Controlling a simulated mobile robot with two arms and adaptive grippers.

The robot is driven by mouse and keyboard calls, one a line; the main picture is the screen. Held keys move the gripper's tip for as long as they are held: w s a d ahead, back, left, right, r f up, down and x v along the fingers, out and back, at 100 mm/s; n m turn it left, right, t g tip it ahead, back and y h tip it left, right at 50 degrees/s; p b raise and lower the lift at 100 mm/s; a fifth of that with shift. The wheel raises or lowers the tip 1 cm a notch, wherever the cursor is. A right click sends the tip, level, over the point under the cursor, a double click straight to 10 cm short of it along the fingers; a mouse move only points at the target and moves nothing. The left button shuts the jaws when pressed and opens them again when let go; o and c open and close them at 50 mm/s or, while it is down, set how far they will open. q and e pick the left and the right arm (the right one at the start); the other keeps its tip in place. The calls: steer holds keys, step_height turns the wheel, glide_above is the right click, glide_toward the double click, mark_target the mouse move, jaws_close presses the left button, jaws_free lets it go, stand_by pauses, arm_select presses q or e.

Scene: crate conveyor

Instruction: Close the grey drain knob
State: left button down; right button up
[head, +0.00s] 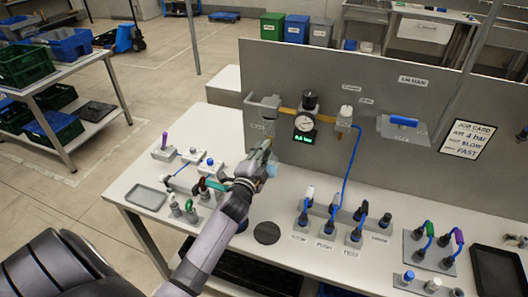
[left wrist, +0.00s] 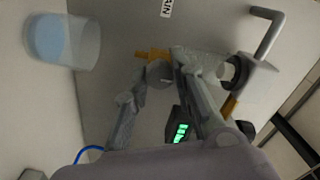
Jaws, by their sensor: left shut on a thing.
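The grey drain knob (left wrist: 158,73) shows in the left wrist view, small and rounded, beside a brass fitting (left wrist: 152,54). My left gripper (left wrist: 165,78) is shut on it, one finger on either side. In the head view my left gripper (head: 264,152) is up at the panel, below the left end of the brass pipe, and it hides the knob there. A clear cup (left wrist: 62,40) with pale blue liquid is close by; it also shows in the head view (head: 271,168), partly behind the gripper. The knob's turn position cannot be told. My right gripper is not in view.
A blue hose (head: 352,165) hangs from the pipe's right end. Blocks with coloured knobs and a small grey tray (head: 147,196) are on the white bench (head: 118,192) below.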

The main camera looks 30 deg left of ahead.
arm_select(q)
steer(key=shift+f, duration=0.1)
stand_by(0.5)
steer(key=c, duration=1.3)
jaws_free()
steer(key=shift+c, duration=0.2)
steer(key=v, duration=1.2)
